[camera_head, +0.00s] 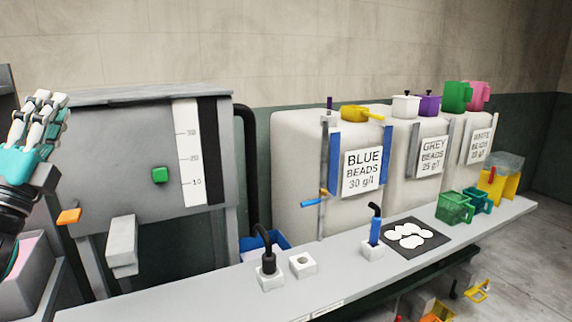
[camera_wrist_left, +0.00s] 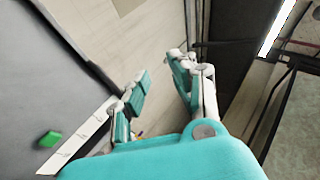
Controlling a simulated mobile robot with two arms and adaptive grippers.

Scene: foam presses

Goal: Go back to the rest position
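My left gripper (camera_head: 50,99) is raised at the left edge of the head view, in front of the grey press machine's left side. Its white and teal fingers point up. In the left wrist view the fingers (camera_wrist_left: 160,72) stand apart with a clear gap and nothing between them, so it is open and empty. My right gripper is in neither view.
The grey machine (camera_head: 110,150) has a green button (camera_head: 160,175) and an orange handle (camera_head: 69,216). A long grey bench (camera_head: 330,284) carries a black-handled tool (camera_head: 268,262), a blue tool (camera_head: 375,228) and a black mat (camera_head: 432,241). Bead tanks (camera_head: 295,165) stand behind.

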